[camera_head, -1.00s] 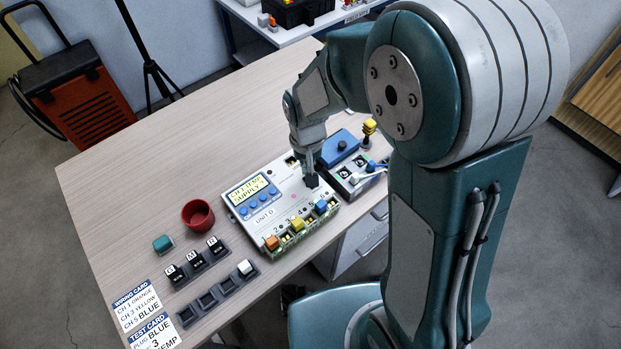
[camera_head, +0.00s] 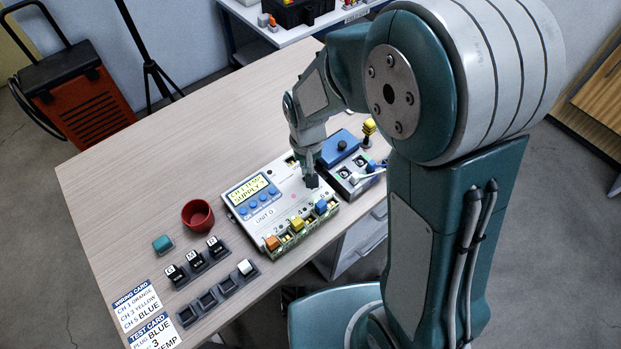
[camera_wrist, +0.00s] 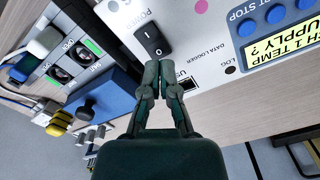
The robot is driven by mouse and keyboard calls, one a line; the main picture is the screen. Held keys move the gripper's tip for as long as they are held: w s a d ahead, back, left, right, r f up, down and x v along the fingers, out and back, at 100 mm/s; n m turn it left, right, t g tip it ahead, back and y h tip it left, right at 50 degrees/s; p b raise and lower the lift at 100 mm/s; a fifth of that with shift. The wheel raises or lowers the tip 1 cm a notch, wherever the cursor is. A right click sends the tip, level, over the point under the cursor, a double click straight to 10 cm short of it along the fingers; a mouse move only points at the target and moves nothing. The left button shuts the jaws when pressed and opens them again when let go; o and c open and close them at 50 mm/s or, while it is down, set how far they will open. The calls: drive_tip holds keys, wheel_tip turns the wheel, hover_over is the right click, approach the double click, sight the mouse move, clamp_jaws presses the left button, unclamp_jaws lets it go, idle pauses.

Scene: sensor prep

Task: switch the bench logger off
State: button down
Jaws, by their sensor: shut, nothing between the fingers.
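The bench logger (camera_head: 284,196) is a pale box on the table with a yellow screen, blue buttons and the label "UNIT D". Its lit screen (camera_wrist: 290,42) reads "CH 1 TEMP SUPPLY ?" in the wrist view. The black power rocker switch (camera_wrist: 152,40) is on its top face, with a 0 at the end nearer my fingers; which end is pressed down is unclear. My gripper (camera_head: 311,182) is shut and empty over the logger. In the wrist view my gripper's fingertips (camera_wrist: 160,70) are just beside the 0 end of the switch; contact cannot be told.
A box with a blue block (camera_head: 341,146) and cables stands close to the logger's right. A red cup (camera_head: 198,216), a teal block (camera_head: 163,243) and black holders (camera_head: 197,262) are to the left. The table (camera_head: 150,165) is clear behind them.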

drive_tip(key=shift+f, duration=1.15)
idle(0.6)
drive_tip(key=shift+r, duration=3.55)
drive_tip(key=shift+d+r, duration=0.1)
drive_tip(key=shift+r, duration=0.1)
drive_tip(key=s+d+r+t, duration=0.5)
drive_tip(key=s+d+r, duration=0.6)
drive_tip(key=s+r, duration=0.3)
drive_tip(key=shift+s+d+r+m+t, duration=0.2)
drive_tip(key=shift+d+r+m+t, duration=0.15)
drive_tip(key=shift+r, duration=0.6)
